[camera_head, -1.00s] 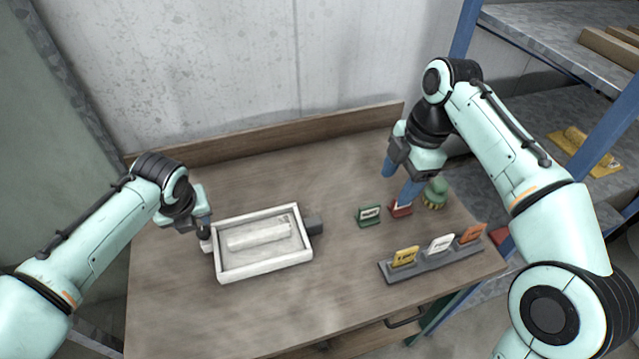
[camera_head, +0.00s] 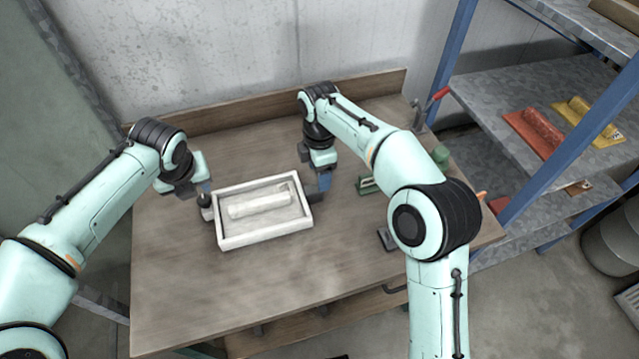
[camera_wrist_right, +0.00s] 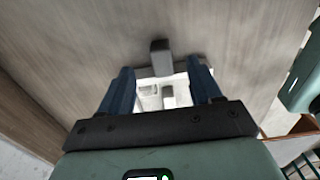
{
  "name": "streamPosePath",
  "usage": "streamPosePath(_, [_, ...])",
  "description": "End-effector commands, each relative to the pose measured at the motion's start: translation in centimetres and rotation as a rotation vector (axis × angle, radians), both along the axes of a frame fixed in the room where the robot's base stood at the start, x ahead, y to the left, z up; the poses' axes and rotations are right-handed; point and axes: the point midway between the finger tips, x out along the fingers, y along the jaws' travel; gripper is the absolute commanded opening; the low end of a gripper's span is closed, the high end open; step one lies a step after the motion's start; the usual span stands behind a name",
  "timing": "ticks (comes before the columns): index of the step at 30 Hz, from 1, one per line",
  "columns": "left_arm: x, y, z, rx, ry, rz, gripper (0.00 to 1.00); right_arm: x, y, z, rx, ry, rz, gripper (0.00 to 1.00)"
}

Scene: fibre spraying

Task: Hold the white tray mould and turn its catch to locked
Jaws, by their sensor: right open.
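The white tray mould (camera_head: 265,238) lies flat on the workbench in the head view, with a pale bar-shaped raised part in its middle. Part of it shows between my right fingers in the right wrist view (camera_wrist_right: 180,78). A dark grey block, seemingly the catch (camera_wrist_right: 160,58), sticks out at its right end. My right gripper (camera_head: 322,187) is open right by that end, its blue fingers apart on either side in the wrist view. My left gripper (camera_head: 207,193) is at the tray's left end, by a small dark-topped knob (camera_head: 206,204); its grip is unclear.
The workbench (camera_head: 190,290) is clear in front of the tray. A green card holder (camera_head: 367,185) stands to the right; my right arm hides most of the card stand. A shelf rack with a blue post (camera_head: 545,180) stands at the right, holding red (camera_head: 533,132) and yellow pieces.

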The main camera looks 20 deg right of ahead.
Motion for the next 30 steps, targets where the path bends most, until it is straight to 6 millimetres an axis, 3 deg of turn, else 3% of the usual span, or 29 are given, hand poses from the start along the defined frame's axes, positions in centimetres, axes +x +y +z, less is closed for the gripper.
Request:
streamPosePath(3, [0.0,0.0,0.0,0.000,0.000,0.000,0.43,-0.1,0.0,-2.4,0.000,0.004,0.001,0.64])
streamPosePath(10, [0.0,0.0,0.0,0.000,0.000,0.000,0.43,0.0,0.0,-5.7,0.001,0.002,0.000,0.64])
streamPosePath(23, [0.0,0.0,0.0,0.000,0.000,0.000,0.43,0.0,0.0,-6.8,0.001,0.000,0.000,0.64])
streamPosePath(24, [0.0,0.0,0.0,0.000,0.000,0.000,0.43,0.0,0.0,-6.7,0.001,0.000,0.000,0.61])
streamPosePath(30, [0.0,0.0,0.0,0.000,0.000,0.000,0.43,0.0,0.0,-6.7,0.001,0.000,0.000,0.00])
